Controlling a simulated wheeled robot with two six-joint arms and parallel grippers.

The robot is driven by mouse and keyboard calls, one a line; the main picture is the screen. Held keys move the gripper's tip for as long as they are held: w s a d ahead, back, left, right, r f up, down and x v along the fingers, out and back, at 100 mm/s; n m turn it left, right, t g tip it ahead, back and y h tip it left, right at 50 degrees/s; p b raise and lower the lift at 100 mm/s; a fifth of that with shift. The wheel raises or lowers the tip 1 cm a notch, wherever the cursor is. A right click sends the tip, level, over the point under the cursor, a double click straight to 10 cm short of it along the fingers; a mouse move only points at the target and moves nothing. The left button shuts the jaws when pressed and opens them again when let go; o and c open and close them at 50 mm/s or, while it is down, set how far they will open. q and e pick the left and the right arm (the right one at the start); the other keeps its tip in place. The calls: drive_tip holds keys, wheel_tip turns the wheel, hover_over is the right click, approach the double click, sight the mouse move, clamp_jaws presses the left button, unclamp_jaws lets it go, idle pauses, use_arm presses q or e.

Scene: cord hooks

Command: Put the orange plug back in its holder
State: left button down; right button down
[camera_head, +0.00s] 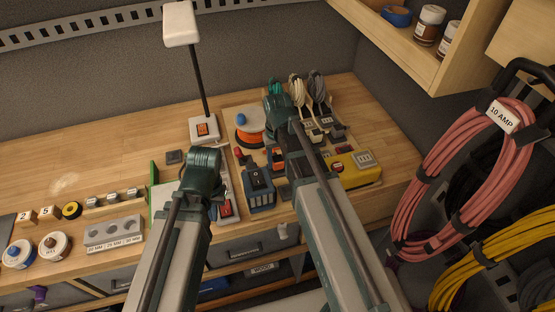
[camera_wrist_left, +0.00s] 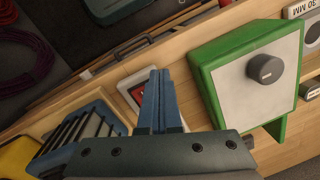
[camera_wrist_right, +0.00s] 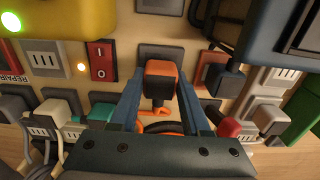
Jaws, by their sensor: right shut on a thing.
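In the right wrist view, the orange plug (camera_wrist_right: 161,72), orange with a dark front face, is between the fingers of my right gripper (camera_wrist_right: 160,88), which is shut on it. An orange cord (camera_wrist_right: 158,112) runs from it toward the palm. A dark square plate (camera_wrist_right: 160,51) lies just beyond the plug; I cannot tell whether they touch. In the head view, my right wrist hides the grip. My left gripper (camera_wrist_left: 158,88) is shut and empty, its fingers together above the bench beside a green-edged box (camera_wrist_left: 248,70) with a dark knob.
Several other plugs and sockets crowd around the right gripper, including a red plug (camera_wrist_right: 229,127) and a red switch (camera_wrist_right: 101,60). A yellow box (camera_head: 358,172) stands at the right. A lamp (camera_head: 202,129) stands behind. The bench's back left is clear.

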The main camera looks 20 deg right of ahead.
sight(278, 159)
use_arm(q)
drive_tip(key=shift+f+b, duration=0.6)
use_arm(e)
drive_tip(key=shift+f, duration=0.65)
drive_tip(key=shift+c, duration=1.4)
unclamp_jaws()
use_arm(q)
drive_tip(key=shift+r, duration=0.15)
use_arm(e)
drive_tip(key=shift+r, duration=0.2)
use_arm(q)
wheel_tip(278, 159, up, 14)
drive_tip(key=p, duration=1.3)
drive_tip(key=shift+f+p, duration=0.25)
drive_tip(key=shift+p, duration=0.15)
use_arm(e)
wheel_tip(278, 159, up, 14)
drive_tip(key=shift+f, duration=0.25)
